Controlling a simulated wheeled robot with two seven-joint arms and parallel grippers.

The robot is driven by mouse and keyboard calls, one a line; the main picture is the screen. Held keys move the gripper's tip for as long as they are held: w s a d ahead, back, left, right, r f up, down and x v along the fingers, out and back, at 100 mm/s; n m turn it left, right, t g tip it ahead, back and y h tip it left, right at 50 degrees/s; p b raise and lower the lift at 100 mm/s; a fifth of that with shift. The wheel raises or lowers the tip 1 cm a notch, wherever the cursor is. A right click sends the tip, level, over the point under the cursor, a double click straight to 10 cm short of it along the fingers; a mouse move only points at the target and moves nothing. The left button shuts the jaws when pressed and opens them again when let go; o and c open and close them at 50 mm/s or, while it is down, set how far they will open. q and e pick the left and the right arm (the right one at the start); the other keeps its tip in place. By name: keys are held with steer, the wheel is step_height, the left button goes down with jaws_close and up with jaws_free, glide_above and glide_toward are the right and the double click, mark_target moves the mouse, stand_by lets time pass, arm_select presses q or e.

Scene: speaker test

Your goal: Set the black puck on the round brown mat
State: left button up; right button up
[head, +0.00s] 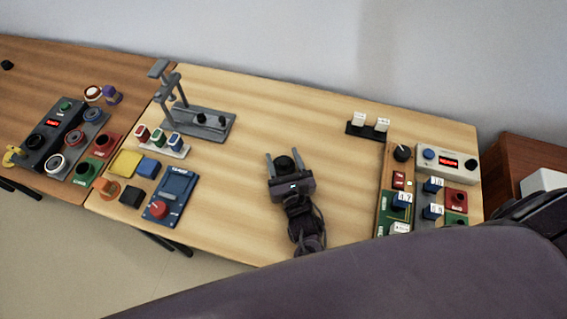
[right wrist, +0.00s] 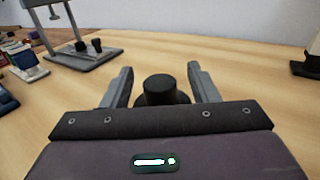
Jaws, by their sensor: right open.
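A black, round, knob-like piece, which looks like the black puck (head: 285,164), stands on the light wooden table between the fingers of my right gripper (head: 285,157). In the right wrist view the black puck (right wrist: 160,89) is a short upright cylinder with a wider dark base. The open fingers of the right gripper (right wrist: 160,70) stand on either side of it, with a gap on each side. The gripper body hides its near lower part. I cannot make out a round brown mat in either view. My left gripper is not in view.
A grey stand (head: 200,122) is at the back left, with coloured blocks and a blue box (head: 172,196) in front. Panels with knobs and a white box (head: 448,161) fill the right end. A black holder (head: 367,130) stands at the back. Bare table surrounds the gripper.

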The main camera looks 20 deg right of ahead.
steer(key=shift+w, duration=1.1)
jaws_close()
step_height(320, 180, up, 20)
steer(key=p, duration=0.4)
steer(key=s+d+r+y, duration=0.1)
steer(key=d+r, duration=0.3)
steer(key=d, duration=0.1)
steer(key=shift+s+d+r+n, duration=0.15)
steer(key=shift+s+d+n, duration=0.05)
steer(key=shift+d+n, duration=0.1)
